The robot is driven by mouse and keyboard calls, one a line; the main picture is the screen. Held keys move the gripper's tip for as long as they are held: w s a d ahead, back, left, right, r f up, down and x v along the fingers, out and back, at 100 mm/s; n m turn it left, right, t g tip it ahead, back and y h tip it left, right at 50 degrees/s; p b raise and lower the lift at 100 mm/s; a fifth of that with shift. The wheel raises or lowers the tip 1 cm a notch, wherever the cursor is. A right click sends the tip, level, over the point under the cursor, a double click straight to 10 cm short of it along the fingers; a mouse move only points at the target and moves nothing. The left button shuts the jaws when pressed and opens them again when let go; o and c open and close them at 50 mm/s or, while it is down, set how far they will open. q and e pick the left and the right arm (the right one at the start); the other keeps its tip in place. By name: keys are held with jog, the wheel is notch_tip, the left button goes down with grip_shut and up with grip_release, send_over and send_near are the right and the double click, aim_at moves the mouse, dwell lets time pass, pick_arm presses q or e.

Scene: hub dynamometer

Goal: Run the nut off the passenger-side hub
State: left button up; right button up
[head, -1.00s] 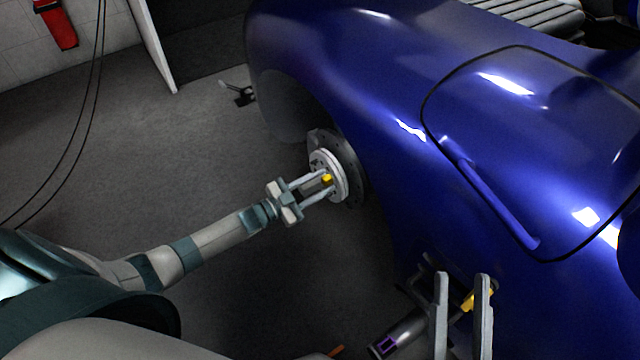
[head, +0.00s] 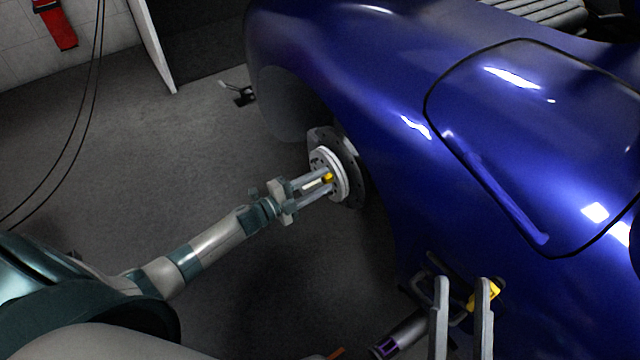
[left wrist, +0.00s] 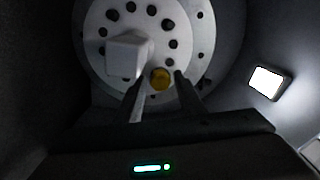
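The passenger-side hub (head: 343,166) shows in the wheel arch of the blue car, a pale round face with holes in front of a dark disc. It also fills the upper left wrist view (left wrist: 112,30). The yellow nut (head: 327,177) is at the hub face. In the left wrist view the nut (left wrist: 160,78) lies between my fingertips, with a small gap visible on each side. My left gripper (head: 331,184) reaches the hub with fingers apart. A white block (left wrist: 128,52) stands out from the hub beside the nut. My right gripper (head: 462,283) is open at the lower right.
The blue car body (head: 400,90) fills the right side. A yellow piece (head: 485,294) shows by my right gripper's right finger. A cylindrical tool with a purple band (head: 388,346) is at the bottom. Black cables (head: 92,110) hang at left. The grey floor at left is clear.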

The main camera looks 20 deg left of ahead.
pick_arm(q)
jog(key=m+b, duration=0.1)
jog(key=m, duration=0.3)
jog(key=shift+f+b, duration=0.15)
jog(key=shift+b, duration=0.25)
jog(key=shift+m, duration=1)
